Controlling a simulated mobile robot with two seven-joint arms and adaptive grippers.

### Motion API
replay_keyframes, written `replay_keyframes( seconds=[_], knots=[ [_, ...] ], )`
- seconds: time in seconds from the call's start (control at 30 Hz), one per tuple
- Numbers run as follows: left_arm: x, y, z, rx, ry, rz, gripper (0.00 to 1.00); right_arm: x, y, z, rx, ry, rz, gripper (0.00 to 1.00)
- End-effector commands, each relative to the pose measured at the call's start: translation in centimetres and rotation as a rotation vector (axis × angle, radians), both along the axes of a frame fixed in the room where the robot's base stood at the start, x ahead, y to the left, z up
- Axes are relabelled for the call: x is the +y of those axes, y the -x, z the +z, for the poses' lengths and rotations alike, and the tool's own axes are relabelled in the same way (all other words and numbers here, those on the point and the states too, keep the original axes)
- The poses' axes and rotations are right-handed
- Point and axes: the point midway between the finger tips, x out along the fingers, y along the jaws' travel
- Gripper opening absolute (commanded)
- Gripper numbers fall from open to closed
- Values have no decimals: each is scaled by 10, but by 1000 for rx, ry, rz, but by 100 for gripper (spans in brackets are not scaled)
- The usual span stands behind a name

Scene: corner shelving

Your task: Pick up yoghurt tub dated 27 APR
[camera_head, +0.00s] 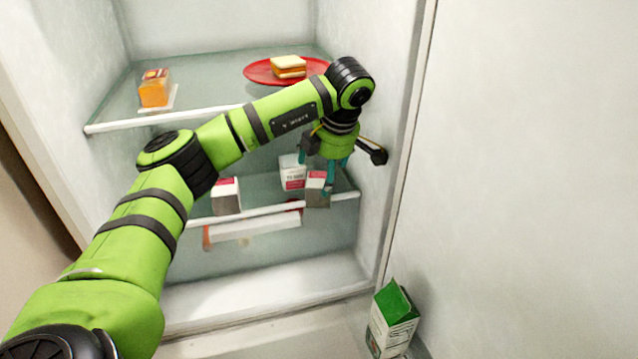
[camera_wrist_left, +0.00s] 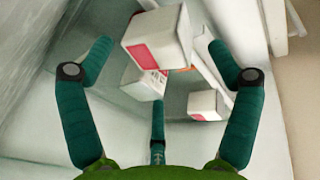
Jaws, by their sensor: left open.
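Three small white tubs with pink-red labels are on the middle glass shelf in the head view: one on the left (camera_head: 227,196), one further back (camera_head: 292,173) and one at the front right (camera_head: 316,188). Their dates are too small to read, so I cannot tell which says 27 APR. My left gripper (camera_head: 325,170) is open, pointing down over the right pair, and its fingers partly cover the front right tub. In the left wrist view, three tubs (camera_wrist_left: 160,38) (camera_wrist_left: 146,84) (camera_wrist_left: 208,104) show between or beyond the spread fingers (camera_wrist_left: 158,75). None is visibly gripped.
The upper glass shelf (camera_head: 200,115) holds an orange item (camera_head: 154,88) and a red plate (camera_head: 258,72) with a sandwich (camera_head: 288,66). The fridge's right wall (camera_head: 375,190) is close to my gripper. A green-topped carton (camera_head: 392,318) stands at the lower right.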

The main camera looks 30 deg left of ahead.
Motion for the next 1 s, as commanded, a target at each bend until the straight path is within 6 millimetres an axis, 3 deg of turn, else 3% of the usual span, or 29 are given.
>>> replay_keyframes(
  seconds=[0.37,0.6,0.83,0.97,1.0],
  knots=[
    [13,-5,-40,6,-1,1,90,10,-28,18,-48,-15,-5,0],
    [20,-10,-65,1,0,-1,90,16,-27,24,-46,-23,-8,0],
    [20,-10,-66,-1,0,-1,90,15,-20,22,-35,-20,-7,0],
    [20,-10,-66,-1,0,-1,38,12,-18,22,-29,-16,-6,0],
    [20,-10,-66,0,0,-2,31,11,-18,22,-30,-15,-6,0]
  ],
)
